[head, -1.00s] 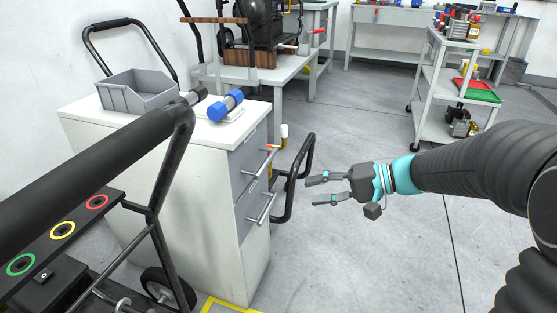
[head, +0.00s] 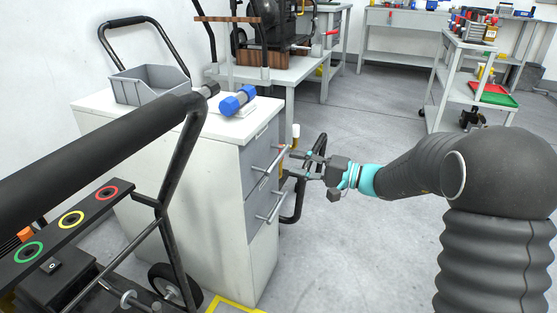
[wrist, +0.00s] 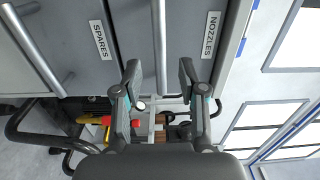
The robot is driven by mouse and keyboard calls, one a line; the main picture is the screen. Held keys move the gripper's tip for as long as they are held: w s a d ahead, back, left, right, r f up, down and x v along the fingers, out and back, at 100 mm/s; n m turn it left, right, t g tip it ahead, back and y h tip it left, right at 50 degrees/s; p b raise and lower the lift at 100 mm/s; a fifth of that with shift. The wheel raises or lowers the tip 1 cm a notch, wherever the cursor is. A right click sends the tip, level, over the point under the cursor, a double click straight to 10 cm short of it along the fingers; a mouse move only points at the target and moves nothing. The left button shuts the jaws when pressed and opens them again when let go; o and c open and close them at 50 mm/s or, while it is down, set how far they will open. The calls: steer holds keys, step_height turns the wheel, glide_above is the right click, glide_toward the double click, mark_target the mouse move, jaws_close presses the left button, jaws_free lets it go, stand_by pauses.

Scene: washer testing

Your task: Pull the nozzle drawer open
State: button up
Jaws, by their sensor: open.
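The nozzle drawer (head: 262,153) is the upper grey drawer of the white cabinet and looks shut. In the wrist view its front carries the label NOZZLES (wrist: 211,35). Its bar handle (head: 270,162) is horizontal in the head view; in the wrist view the handle (wrist: 160,45) runs up and down the picture. My gripper (head: 290,163) is open and close to this handle. In the wrist view the handle lies between the two fingers of my gripper (wrist: 159,75), with a gap on each side. I cannot tell whether the fingertips reach past the bar.
The drawer labelled SPARES (wrist: 99,42) is below, with its own handle (head: 270,206). A grey bin (head: 150,86) and a blue-ended part (head: 238,101) sit on the cabinet top (head: 95,103). A black cart handle (head: 318,180) stands behind my gripper. The floor (head: 350,240) in front is clear.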

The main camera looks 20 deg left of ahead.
mark_target(278, 157)
steer(key=a, duration=0.6)
steer(key=shift+w, duration=0.2)
jaws_close()
